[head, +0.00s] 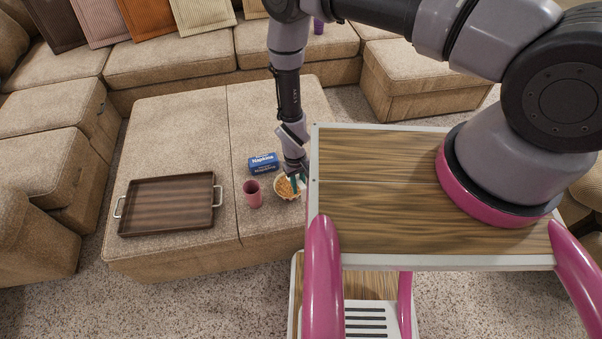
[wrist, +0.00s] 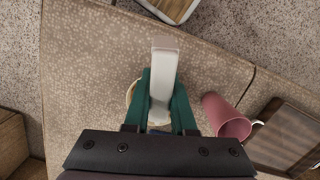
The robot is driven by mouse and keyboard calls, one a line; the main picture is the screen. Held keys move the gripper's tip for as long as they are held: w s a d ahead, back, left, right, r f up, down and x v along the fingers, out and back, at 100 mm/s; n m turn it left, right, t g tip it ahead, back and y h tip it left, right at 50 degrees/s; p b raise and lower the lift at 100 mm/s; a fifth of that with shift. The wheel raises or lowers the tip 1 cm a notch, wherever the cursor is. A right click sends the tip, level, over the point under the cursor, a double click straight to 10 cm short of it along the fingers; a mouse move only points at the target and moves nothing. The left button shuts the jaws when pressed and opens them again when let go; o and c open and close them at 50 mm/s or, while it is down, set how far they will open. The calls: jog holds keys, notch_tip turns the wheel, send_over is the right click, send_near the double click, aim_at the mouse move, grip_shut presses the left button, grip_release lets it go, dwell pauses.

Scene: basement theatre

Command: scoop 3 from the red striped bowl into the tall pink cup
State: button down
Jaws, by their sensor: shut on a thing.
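The tall pink cup (head: 252,193) stands upright on the ottoman, left of the bowl. It also shows in the wrist view (wrist: 225,115), to the right of my gripper. The bowl (head: 279,190) sits beside it with small orange-tan pieces inside; its stripes are too small to make out. In the wrist view only slivers of its rim (wrist: 130,92) show. My gripper (head: 297,182) is over the bowl's right side. In the wrist view its green fingers (wrist: 161,105) are shut on a white scoop (wrist: 165,62). Whether the scoop touches the contents is hidden.
A blue napkin box (head: 263,164) lies just behind the bowl and cup. A dark wooden tray (head: 168,204) with metal handles lies on the left of the ottoman (head: 180,110). Sofas surround the ottoman. The ottoman's middle behind the tray is clear.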

jog(key=shift+s+d+f, duration=0.1)
jog(key=shift+s+f, duration=0.05)
jog(key=shift+f, duration=1.9)
jog(key=shift+s+f, duration=0.1)
jog(key=shift+f, duration=1.95)
jog(key=shift+w+a+f+t+y, duration=0.15)
jog(key=shift+w+a+f+t, duration=0.2)
jog(key=shift+w, duration=0.35)
jog(key=shift+w+a+f+t+y, duration=0.15)
jog(key=shift+w+a+f, duration=0.25)
jog(key=shift+w, duration=0.25)
jog(key=shift+w+a+t, duration=0.25)
jog(key=shift+w+t, duration=0.15)
jog(key=shift+w, duration=0.1)
jog(key=shift+r, duration=0.15)
jog(key=shift+s+d+r, duration=0.15)
jog(key=shift+s+r, duration=0.15)
jog(key=shift+r, duration=0.3)
jog(key=shift+s+d+r, duration=0.2)
jog(key=shift+s+r, duration=0.1)
jog(key=shift+r, duration=0.3)
jog(key=shift+s+d+r, duration=0.15)
jog(key=shift+s+r, duration=0.15)
jog(key=shift+r, duration=0.3)
jog(key=shift+s+d+r, duration=0.15)
jog(key=shift+s+r, duration=0.1)
jog(key=shift+r, duration=0.85)
jog(key=shift+s+d+r, duration=0.1)
jog(key=shift+s+r, duration=0.1)
jog(key=shift+r, duration=0.9)
